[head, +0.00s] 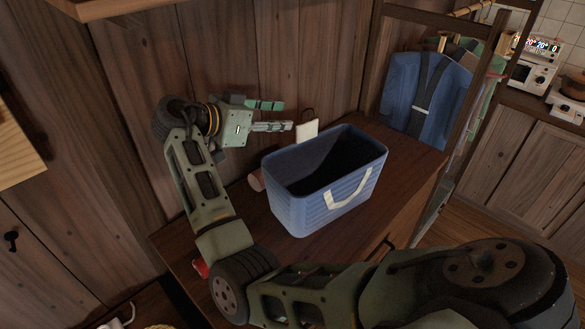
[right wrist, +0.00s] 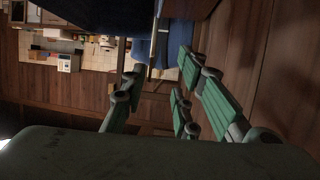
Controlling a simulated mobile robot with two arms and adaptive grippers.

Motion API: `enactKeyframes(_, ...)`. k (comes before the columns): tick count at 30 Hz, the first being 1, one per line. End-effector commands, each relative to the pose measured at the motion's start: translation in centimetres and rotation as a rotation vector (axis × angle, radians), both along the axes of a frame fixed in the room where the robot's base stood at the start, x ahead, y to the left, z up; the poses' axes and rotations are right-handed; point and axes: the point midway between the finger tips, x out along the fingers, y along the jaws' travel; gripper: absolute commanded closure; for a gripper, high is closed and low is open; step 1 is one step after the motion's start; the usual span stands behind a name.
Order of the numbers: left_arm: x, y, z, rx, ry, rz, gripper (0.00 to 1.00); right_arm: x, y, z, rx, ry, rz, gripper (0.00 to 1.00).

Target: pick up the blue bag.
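The blue bag (head: 295,214) stands upright on a dark wooden cabinet top. It is open at the top with a dark inside, and a pale handle shows on its front side. My right gripper (head: 285,115) is behind and left of the bag's rim in the head view, apart from it, its fingers pointing right. In the right wrist view its fingers (right wrist: 158,100) are spread with nothing between them. A dark blue surface at the top of that view may be the bag; I cannot tell. My left gripper is not in view.
The wooden cabinet top (head: 408,160) has free room right of the bag. A white card (head: 306,130) and a pinkish round object (head: 256,180) are beside the bag. A wooden wall stands close behind.

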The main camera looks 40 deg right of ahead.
Motion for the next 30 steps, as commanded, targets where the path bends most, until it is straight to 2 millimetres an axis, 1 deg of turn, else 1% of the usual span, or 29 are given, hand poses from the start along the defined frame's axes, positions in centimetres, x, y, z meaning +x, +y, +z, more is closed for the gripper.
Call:
enactKeyframes(1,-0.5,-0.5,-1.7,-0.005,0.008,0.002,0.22,-0.2,0.1,-1.7,0.008,-0.004,-0.018,0.72)
enactKeyframes(3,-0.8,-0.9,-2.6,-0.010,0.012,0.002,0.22,-0.4,0.3,-2.7,0.012,-0.008,-0.033,0.72)
enactKeyframes(8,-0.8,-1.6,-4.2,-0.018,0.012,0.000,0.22,-0.6,0.3,-4.3,0.016,-0.014,-0.049,0.72)
enactKeyframes(10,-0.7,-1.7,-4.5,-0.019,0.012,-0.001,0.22,-0.6,0.3,-4.5,0.016,-0.014,-0.052,0.72)
enactKeyframes(14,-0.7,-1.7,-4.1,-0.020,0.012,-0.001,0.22,-0.8,-0.3,-4.7,0.017,-0.013,-0.054,0.72)
enactKeyframes(18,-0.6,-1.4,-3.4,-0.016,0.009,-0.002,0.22,-0.9,-1.7,-5.1,0.017,-0.012,-0.053,0.72)
enactKeyframes(23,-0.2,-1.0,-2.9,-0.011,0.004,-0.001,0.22,-1.1,-2.5,-5.4,0.016,-0.012,-0.052,0.72)
enactKeyframes(27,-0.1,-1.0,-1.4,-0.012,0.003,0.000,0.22,-1.8,-4.3,-5.8,0.016,-0.011,-0.054,0.72)
enactKeyframes(30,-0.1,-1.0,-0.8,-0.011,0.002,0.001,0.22,-2.1,-5.6,-6.5,0.015,-0.011,-0.053,0.72)
